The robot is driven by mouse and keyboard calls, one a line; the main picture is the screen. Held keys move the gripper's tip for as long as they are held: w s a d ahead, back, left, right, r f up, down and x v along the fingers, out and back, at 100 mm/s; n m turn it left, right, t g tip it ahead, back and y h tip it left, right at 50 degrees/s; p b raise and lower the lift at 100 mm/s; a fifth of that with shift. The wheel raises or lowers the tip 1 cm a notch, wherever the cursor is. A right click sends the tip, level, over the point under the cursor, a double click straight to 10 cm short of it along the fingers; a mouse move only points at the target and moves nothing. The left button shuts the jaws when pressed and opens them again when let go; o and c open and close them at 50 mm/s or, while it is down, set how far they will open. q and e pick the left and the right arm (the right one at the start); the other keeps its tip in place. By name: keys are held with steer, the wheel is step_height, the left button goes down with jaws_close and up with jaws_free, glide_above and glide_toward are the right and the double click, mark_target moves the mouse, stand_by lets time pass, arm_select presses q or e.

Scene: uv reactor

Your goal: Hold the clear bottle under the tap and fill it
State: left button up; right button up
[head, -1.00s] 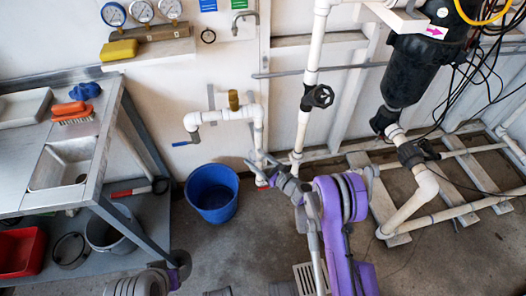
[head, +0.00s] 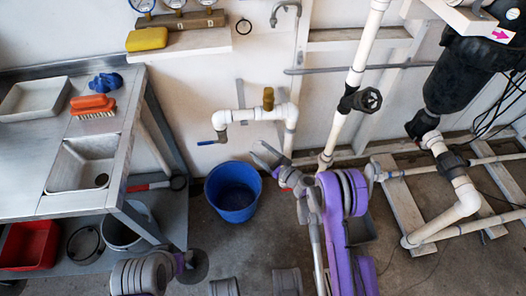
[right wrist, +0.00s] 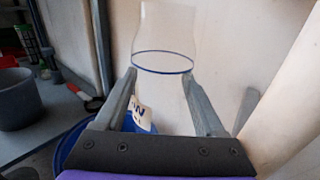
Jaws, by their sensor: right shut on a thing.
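My right gripper (head: 264,156) is in front of the wall pipe, up and right of the blue bucket in the head view. In the right wrist view its fingers (right wrist: 164,84) are shut on the clear bottle (right wrist: 165,38), a see-through vessel with a blue ring. The bottle is too faint to make out in the head view. A white wall pipe (head: 262,114) has a brass fitting on top and a blue-handled valve (head: 219,138) on its downturned left end. A metal tap (head: 287,8) is higher on the wall. My left gripper is not in view.
A blue bucket (head: 232,205) stands on the floor below the valve. A metal sink bench (head: 120,165) is at the left, with a brush (head: 93,104) on it. White pipes and a black filter housing (head: 460,75) are at the right.

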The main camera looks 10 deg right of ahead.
steer(key=s+a+r, duration=0.1)
steer(key=a, duration=1.2)
steer(key=shift+r, duration=0.15)
steer(key=shift+a, duration=0.1)
arm_select(q)
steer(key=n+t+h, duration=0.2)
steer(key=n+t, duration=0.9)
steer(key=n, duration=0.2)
glide_toward(204, 143)
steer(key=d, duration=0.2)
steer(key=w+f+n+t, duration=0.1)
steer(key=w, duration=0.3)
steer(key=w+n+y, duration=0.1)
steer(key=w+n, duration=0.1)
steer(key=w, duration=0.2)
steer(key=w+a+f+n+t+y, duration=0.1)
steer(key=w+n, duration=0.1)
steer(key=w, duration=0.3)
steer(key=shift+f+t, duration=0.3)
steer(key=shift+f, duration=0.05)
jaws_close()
